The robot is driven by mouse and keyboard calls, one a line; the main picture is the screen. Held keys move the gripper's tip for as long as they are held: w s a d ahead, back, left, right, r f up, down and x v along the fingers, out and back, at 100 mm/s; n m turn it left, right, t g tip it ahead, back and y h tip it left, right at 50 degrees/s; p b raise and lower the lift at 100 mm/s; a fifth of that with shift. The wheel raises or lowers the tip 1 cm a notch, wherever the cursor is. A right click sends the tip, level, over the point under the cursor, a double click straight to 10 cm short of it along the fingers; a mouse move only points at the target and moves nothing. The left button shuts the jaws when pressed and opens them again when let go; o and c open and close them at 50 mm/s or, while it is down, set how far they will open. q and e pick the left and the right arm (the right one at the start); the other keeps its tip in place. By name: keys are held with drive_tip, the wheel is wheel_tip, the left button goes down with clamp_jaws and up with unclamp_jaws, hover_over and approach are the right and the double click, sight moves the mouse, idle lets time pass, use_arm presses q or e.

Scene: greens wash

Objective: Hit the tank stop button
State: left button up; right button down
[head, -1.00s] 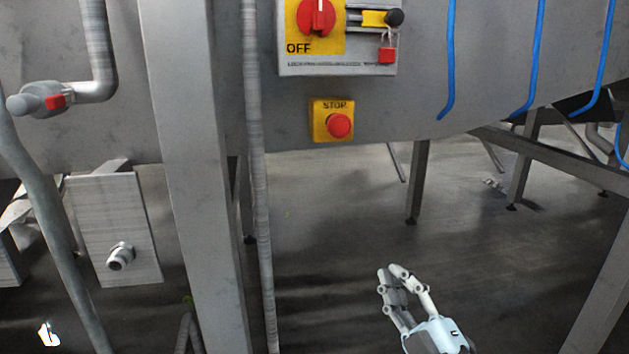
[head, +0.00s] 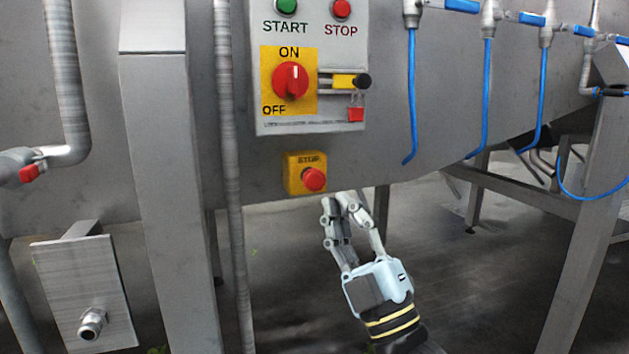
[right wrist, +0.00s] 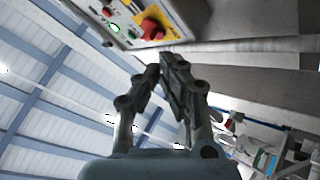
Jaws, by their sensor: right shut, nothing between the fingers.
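The yellow stop box (head: 296,165) with its red mushroom button (head: 313,180) is on the grey tank wall, below the control panel. A second red button (head: 341,9) labelled STOP sits at the top of the control panel (head: 345,60), beside the green START button (head: 286,6). My right gripper (head: 342,200) is shut and empty, just below and right of the yellow stop box, fingers pointing up. I cannot tell its depth from the wall. In the right wrist view the shut fingers (right wrist: 166,68) point up toward the panel. My left gripper is not in view.
A steel post (head: 165,180) and a vertical pipe (head: 228,170) stand to the left. Blue hoses (head: 411,100) hang at right.

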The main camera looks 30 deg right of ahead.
sight(318, 188)
drive_tip(key=shift+w, duration=0.1)
drive_tip(key=w+d+b, duration=0.2)
drive_tip(key=w+b, duration=0.1)
drive_tip(key=w, duration=0.5)
drive_tip(key=shift+w, duration=0.15)
drive_tip(key=shift+w+d, duration=0.1)
drive_tip(key=shift+w, duration=0.05)
idle(1.2)
drive_tip(key=shift+w, duration=0.25)
drive_tip(key=shift+w+d+b, duration=0.15)
drive_tip(key=shift+w+b, duration=0.25)
drive_tip(key=shift+w, duration=0.05)
idle(0.7)
drive_tip(key=shift+s+p, duration=0.55)
drive_tip(key=shift+s, duration=0.3)
